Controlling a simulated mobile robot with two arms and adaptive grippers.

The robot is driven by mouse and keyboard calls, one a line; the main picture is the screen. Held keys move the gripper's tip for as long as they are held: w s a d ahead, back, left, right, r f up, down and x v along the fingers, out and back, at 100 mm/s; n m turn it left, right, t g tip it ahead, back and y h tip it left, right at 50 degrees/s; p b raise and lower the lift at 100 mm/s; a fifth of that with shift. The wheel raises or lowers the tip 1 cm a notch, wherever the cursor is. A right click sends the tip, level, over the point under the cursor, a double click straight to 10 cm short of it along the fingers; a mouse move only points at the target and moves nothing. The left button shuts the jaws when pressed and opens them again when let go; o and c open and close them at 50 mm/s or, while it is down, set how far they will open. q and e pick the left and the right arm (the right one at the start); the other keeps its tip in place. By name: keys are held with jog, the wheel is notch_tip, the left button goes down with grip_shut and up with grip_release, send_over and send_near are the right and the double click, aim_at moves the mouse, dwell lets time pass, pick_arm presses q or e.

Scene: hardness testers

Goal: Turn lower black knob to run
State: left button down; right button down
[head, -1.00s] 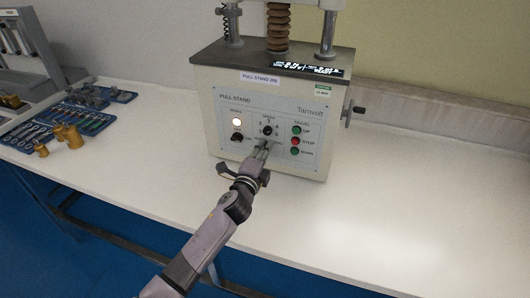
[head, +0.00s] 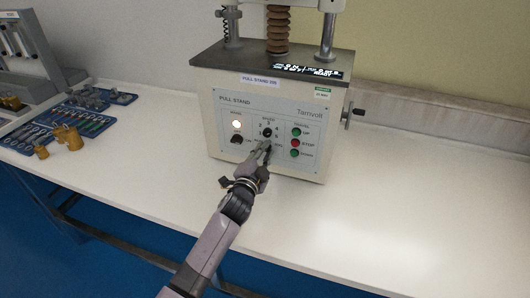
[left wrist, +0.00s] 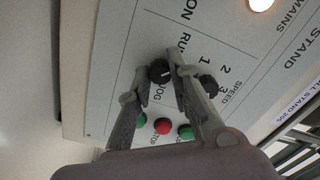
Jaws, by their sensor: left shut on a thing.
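The pull stand (head: 225,110) stands on the white bench. Its lower black knob (left wrist: 160,72) has a small white mark and sits between the RUN and JOG labels in the left wrist view. I cannot tell exactly which label the mark points to. My left gripper (head: 266,148) is at the panel below the speed knob (head: 267,132). In the left wrist view, the left gripper (left wrist: 158,68) is shut on the lower knob, one finger on each side. In the head view the fingers mostly hide that knob. My right gripper is not in view.
A lit mains lamp (head: 236,124) and another black knob (head: 237,139) are left of the fingers. Green and red travel buttons, including STOP (head: 295,143), are close on the right. A blue tool tray (head: 75,125) and brass weights (head: 68,136) lie left. The bench right is clear.

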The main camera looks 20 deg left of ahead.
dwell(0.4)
pick_arm(q)
jog(key=c, duration=1.5)
grip_release()
jog(key=shift+o, duration=0.2)
jog(key=s, duration=1.2)
jog(key=shift+a, duration=0.25)
